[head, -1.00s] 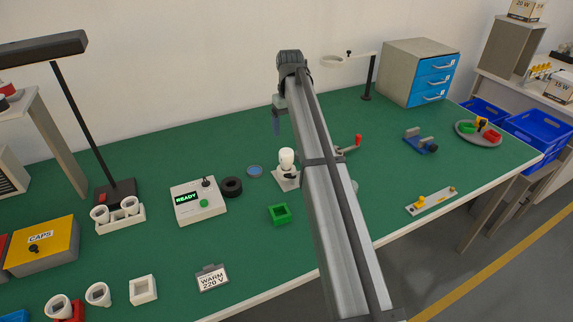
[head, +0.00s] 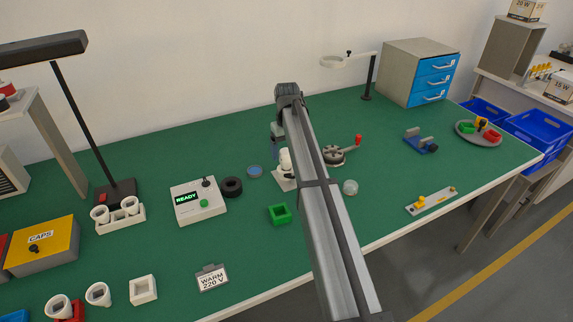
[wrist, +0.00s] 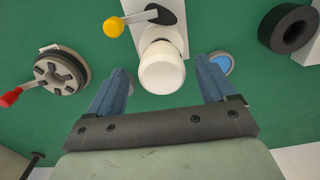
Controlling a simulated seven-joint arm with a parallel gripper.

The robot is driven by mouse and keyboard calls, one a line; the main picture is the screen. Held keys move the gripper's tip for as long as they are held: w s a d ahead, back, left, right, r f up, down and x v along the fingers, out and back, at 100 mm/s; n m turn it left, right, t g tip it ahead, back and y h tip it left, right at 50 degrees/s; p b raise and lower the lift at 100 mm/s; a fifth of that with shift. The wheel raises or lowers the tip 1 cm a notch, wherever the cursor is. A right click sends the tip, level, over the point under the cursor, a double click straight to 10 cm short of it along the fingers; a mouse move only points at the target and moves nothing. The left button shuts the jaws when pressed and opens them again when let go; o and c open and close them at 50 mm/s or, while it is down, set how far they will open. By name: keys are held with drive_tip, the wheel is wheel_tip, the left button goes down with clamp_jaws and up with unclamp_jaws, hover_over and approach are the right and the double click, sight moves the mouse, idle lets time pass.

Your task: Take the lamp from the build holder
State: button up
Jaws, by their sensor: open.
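The lamp (wrist: 162,68) is white and rounded, seen end-on in the wrist view, with its neck in the build holder. In the head view the lamp (head: 285,160) stands upright, partly hidden by my arm. The build holder (wrist: 168,14) is a white block with a dark fitting and a yellow-knobbed lever; its base (head: 283,184) also shows in the head view. My gripper (wrist: 163,80) is open, its blue fingers on either side of the lamp with gaps visible. In the head view my gripper (head: 277,131) is just above and behind the lamp.
A round grey fixture with a red-tipped handle (wrist: 60,75) stands beside the holder. A black ring (wrist: 288,28) and a blue disc (wrist: 222,63) lie on the other side. A green square block (head: 279,214) is in front of the holder.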

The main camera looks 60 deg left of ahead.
wheel_tip(320, 180, down, 4)
drive_tip(key=shift+s+a+f, duration=0.1)
drive_tip(key=shift+c, duration=0.2)
drive_tip(key=c, duration=1.3)
drive_tip(key=shift+r, duration=7.3)
drive_tip(key=shift+c, duration=0.2)
